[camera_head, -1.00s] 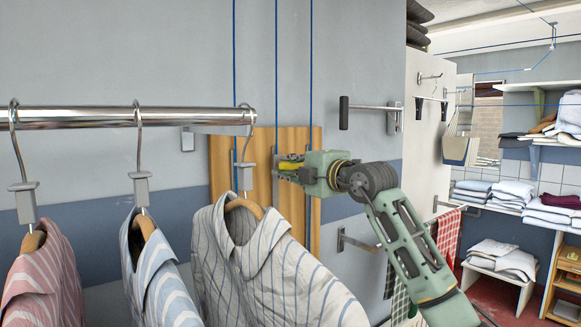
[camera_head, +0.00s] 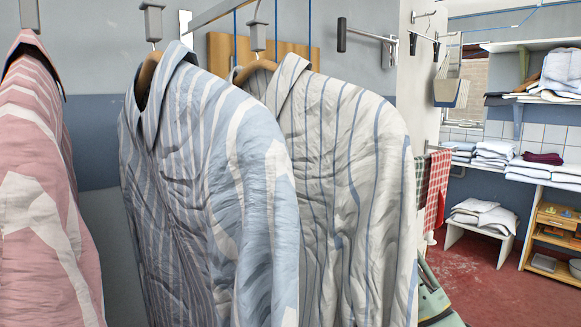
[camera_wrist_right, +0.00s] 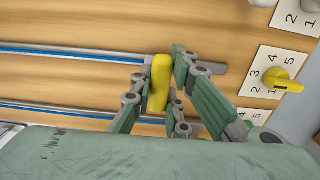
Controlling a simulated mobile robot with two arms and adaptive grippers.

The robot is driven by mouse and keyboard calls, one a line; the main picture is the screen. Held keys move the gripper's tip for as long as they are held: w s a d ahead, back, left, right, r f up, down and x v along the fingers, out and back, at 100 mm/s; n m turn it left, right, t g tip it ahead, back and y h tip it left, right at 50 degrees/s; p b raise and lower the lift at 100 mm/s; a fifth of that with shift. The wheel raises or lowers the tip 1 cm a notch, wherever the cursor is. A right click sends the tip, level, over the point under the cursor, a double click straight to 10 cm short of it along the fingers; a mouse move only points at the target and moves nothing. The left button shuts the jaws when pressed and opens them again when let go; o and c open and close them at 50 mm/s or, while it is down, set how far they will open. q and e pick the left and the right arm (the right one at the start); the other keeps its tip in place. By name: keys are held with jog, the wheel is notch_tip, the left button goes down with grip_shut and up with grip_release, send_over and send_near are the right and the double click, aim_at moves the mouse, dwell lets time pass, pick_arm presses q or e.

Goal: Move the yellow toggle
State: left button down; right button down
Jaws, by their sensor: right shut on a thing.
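In the right wrist view my right gripper (camera_wrist_right: 164,90) is shut on the yellow toggle (camera_wrist_right: 160,80), a rounded upright piece between its fingers. The toggle is in front of a wooden board (camera_wrist_right: 115,28), by the end of a blue-and-grey rod (camera_wrist_right: 70,52). In the head view the shirts hide my right gripper and the toggle; only a green part of my right arm shows low at the right. My left gripper is not in view.
A yellow knob (camera_wrist_right: 283,80) sits on a numbered plate at right. A pink shirt (camera_head: 45,190), a blue striped shirt (camera_head: 205,180) and a pale striped shirt (camera_head: 345,170) hang close in front. Red floor (camera_head: 475,270) is open at right.

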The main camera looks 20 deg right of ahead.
notch_tip(320, 180, down, 8)
jog(key=b, duration=0.2)
jog(key=shift+a+f, duration=0.1)
jog(key=shift+f, duration=0.1)
jog(key=c, duration=2.2)
grip_release()
jog(key=o, duration=0.5)
jog(key=shift+r, duration=0.1)
jog(key=shift+r, duration=0.1)
jog(key=v, duration=1.2)
